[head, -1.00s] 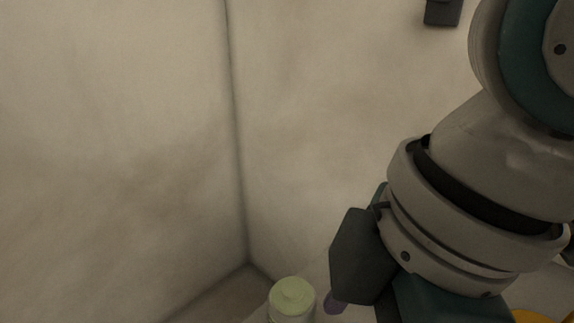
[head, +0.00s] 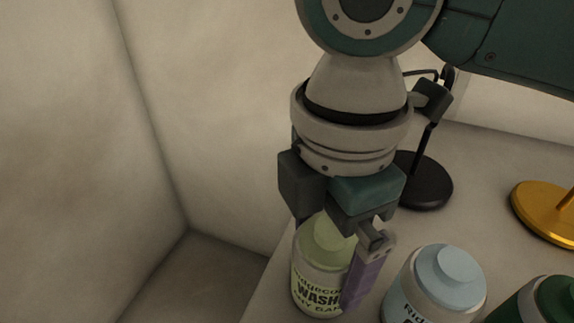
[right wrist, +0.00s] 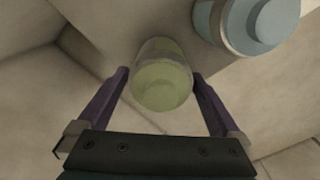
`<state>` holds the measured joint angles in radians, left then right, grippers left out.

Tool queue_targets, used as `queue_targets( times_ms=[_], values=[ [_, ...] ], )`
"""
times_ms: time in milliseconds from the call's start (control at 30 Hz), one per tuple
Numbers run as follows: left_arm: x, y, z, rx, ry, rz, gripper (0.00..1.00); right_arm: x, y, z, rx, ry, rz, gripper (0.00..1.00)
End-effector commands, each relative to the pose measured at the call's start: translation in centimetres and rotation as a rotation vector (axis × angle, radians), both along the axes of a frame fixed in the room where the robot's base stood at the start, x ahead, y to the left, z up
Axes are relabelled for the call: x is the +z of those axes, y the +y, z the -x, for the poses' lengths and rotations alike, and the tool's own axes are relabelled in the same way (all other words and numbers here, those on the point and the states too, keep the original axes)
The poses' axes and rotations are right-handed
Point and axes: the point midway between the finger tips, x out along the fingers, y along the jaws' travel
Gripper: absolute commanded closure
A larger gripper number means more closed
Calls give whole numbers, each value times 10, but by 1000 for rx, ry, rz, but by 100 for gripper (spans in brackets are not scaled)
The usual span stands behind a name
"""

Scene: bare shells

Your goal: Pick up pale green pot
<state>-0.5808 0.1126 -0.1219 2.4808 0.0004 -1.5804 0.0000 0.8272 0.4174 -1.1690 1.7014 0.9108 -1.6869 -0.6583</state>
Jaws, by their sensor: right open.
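The pale green pot (head: 318,277) stands upright near the left edge of the surface in the head view, with a pale green lid and a label reading "WASH". My right gripper (head: 345,300) is over it from above, with one purple finger in front of the pot's right side; the other finger is hidden. In the right wrist view the pot (right wrist: 161,83) sits between the two spread purple fingers of the open gripper (right wrist: 161,75), with a gap showing beside the lid. My left gripper is not in view.
A pale blue-lidded pot (head: 447,285) stands close to the right of the green one. A dark green-lidded pot (head: 545,302) is at the lower right corner. A black round stand (head: 424,184) and a gold round base (head: 548,212) are farther back. Walls meet at the left.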

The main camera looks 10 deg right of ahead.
Motion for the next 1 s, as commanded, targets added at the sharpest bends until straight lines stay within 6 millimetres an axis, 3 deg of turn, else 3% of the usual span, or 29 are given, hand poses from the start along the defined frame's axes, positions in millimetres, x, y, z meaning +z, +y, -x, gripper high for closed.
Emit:
queue_targets(
  times_ms=[200,467,1000],
  values=[
    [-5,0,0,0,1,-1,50,-32,-3,1,0,1,1,0],
    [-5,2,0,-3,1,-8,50,-35,-3,1,1,-1,0,0],
    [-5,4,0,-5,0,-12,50,-35,-3,1,1,-1,0,58]
  ],
)
